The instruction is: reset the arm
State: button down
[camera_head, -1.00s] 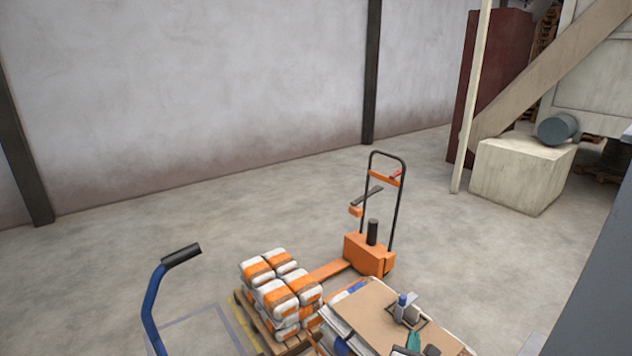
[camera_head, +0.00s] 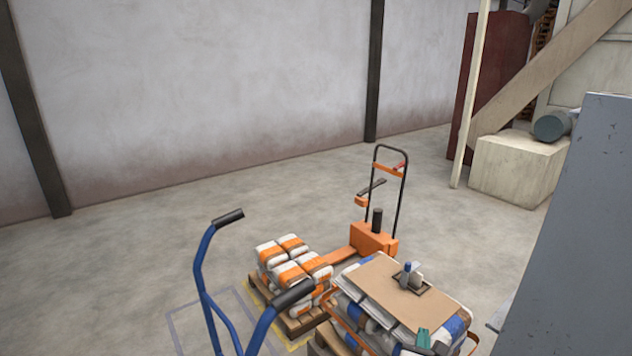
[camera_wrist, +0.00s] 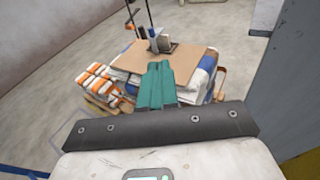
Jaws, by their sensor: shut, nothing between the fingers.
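My gripper shows in the wrist view as two teal fingers (camera_wrist: 159,84) lying close together, shut with nothing between them. In that view they point at a stack of bags topped by a brown cardboard sheet (camera_wrist: 130,60). In the head view a small teal part of my gripper (camera_head: 423,340) shows low in the frame, in front of the stack's near edge. The cardboard sheet (camera_head: 385,290) also shows there, with small tools (camera_head: 410,275) on it. I cannot tell how far the fingers are from the stack.
Orange-and-white bags (camera_head: 290,265) stand on a pallet, with an orange pallet truck (camera_head: 375,240) behind. A blue cart handle (camera_head: 205,270) rises at lower left. A large grey panel (camera_head: 575,240) blocks the right side. Open floor (camera_head: 150,240) lies left and behind.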

jog(key=s+d+r+n+t+y+b, duration=0.1)
jog(key=d+r+n, duration=0.2)
jog(key=d+n, duration=0.3)
jog(key=s+d+r+n+t+y, duration=0.1)
jog(key=d+r+n+y, duration=0.15)
jog(key=d+n, duration=0.3)
jog(key=s+d+n+g+y+b, duration=0.1)
jog(key=s+d+n+g+y, duration=0.15)
jog(key=s+n, duration=0.6)
jog(key=s+a+f+n+g, duration=0.3)
jog(key=s+f+n+g, duration=0.1)
jog(key=s, duration=0.7)
jog(key=s+a+f+n+g+b, duration=0.1)
jog(key=s+a+f+n+g, duration=0.3)
jog(key=s+n, duration=0.5)
jog(key=s+a+f+n+g+b, duration=0.1)
jog(key=s+a+f+n+g, duration=0.3)
jog(key=s, duration=1)
notch_tip(320, 180, down, 3)
jog(key=n+g, duration=0.1)
jog(key=n, duration=0.2)
jog(key=shift+a+h, duration=0.25)
jog(key=shift+h, duration=0.15)
jog(key=shift+r+g, duration=0.1)
jog(key=shift+g, duration=0.15)
